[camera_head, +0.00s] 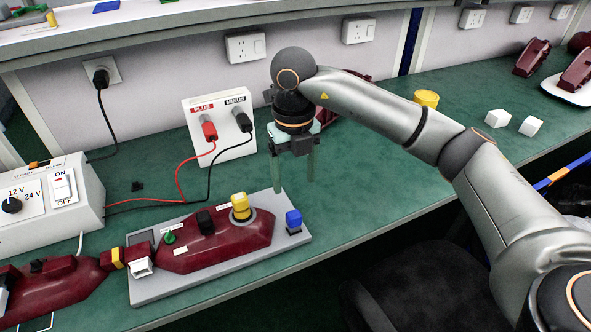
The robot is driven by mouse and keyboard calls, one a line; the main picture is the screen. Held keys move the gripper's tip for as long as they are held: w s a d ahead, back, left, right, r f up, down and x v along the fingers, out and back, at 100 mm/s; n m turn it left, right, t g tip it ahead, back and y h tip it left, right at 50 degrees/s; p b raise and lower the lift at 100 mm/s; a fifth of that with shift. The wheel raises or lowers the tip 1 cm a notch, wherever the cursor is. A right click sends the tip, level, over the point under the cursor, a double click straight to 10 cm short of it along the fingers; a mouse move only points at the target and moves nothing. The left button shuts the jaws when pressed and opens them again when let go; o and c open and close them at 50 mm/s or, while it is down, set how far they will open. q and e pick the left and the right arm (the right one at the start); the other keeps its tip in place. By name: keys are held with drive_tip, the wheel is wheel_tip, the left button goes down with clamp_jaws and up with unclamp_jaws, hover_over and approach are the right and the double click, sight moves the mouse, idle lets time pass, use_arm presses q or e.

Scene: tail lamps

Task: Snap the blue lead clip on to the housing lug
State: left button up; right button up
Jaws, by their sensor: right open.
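A blue block (293,217), which looks like the lead clip, sits on a small dark base at the right end of the grey board (205,284). I cannot tell whether that base is the lug. The dark red lamp housing (190,259) lies on the board, with a yellow cap (240,204), a black block (206,221) and a green knob (169,238) on top. My right gripper (294,186) points down, open, with nothing seen between its fingers. It is above the blue block in the picture, apart from it. My left gripper is out of view.
A white PLUS/MINUS panel (226,150) with red and black leads stands behind the board. A power supply box (45,200) is at the left. White cubes (497,118) and a yellow cylinder (426,98) lie at the back right. The green bench (375,180) is clear right of the board.

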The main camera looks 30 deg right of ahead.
sight(294, 214)
wheel_tip(294, 214, down, 12)
drive_tip(key=shift+a+r, duration=0.1)
drive_tip(key=shift+r, duration=0.05)
idle(0.4)
clamp_jaws()
idle(0.9)
